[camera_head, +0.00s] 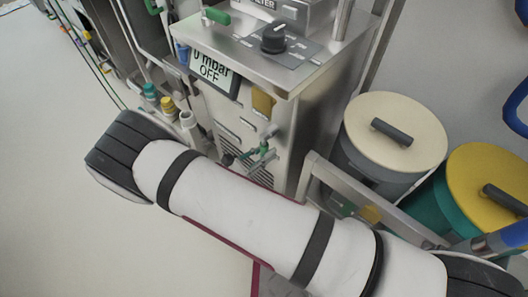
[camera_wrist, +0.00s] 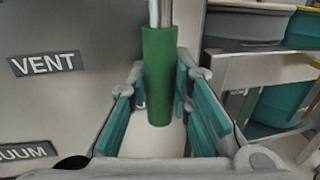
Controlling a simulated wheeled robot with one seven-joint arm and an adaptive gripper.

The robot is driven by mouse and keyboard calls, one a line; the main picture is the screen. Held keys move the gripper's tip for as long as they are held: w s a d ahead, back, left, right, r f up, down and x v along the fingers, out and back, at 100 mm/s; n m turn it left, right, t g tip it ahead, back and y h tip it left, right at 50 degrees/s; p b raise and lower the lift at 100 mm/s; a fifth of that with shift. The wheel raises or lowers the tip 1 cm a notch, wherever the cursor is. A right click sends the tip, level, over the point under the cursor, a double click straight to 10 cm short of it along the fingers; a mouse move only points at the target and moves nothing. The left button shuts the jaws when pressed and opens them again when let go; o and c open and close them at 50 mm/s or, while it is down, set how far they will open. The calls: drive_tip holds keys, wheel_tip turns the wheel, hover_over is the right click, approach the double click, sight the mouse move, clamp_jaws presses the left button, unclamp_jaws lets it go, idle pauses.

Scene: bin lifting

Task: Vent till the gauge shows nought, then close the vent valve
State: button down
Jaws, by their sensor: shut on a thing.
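The gauge display (camera_head: 211,68) on the front of the steel unit reads "0 mbar" with "OFF" beneath. In the wrist view the green vent valve handle (camera_wrist: 158,75) hangs straight down from a metal stem, to the right of the VENT label (camera_wrist: 45,63). My gripper (camera_wrist: 161,88), with teal pads on both fingers, is shut on this handle, one finger on each side. In the head view my gripper (camera_head: 262,152) is small at the unit's front, partly hidden by my white arm.
A black knob (camera_head: 274,38) and another green handle (camera_head: 217,17) sit on top of the unit. Bins with a cream lid (camera_head: 395,132) and a yellow lid (camera_head: 490,180) stand at right, behind a metal rail (camera_head: 350,193). Floor at left is clear.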

drive_tip(key=shift+w+a, duration=0.1)
drive_tip(key=w+a+r+m, duration=0.1)
drive_tip(key=m, duration=0.2)
drive_tip(key=w+a+r+m+y, duration=0.1)
drive_tip(key=a+m, duration=0.1)
drive_tip(key=m, duration=0.1)
drive_tip(key=w+a+m+y, duration=0.1)
drive_tip(key=m, duration=0.2)
drive_tip(key=shift+w+a+r, duration=0.2)
drive_tip(key=shift+r, duration=0.2)
drive_tip(key=m, duration=0.1)
drive_tip(key=r+m, duration=0.1)
drive_tip(key=a+r+m, duration=0.1)
drive_tip(key=shift+w+y+p, duration=0.35)
drive_tip(key=shift+y, duration=0.05)
drive_tip(key=shift+w+a+r+m+t+y+p, duration=0.15)
drive_tip(key=shift+r+m+y+p, duration=0.15)
drive_tip(key=shift+r+m, duration=0.55)
drive_tip(key=shift+r+m+t+y+p, duration=0.2)
drive_tip(key=shift+r+m, duration=0.35)
drive_tip(key=shift+m, duration=0.5)
drive_tip(key=c, duration=1.4)
unclamp_jaws()
drive_tip(key=shift+c, duration=0.2)
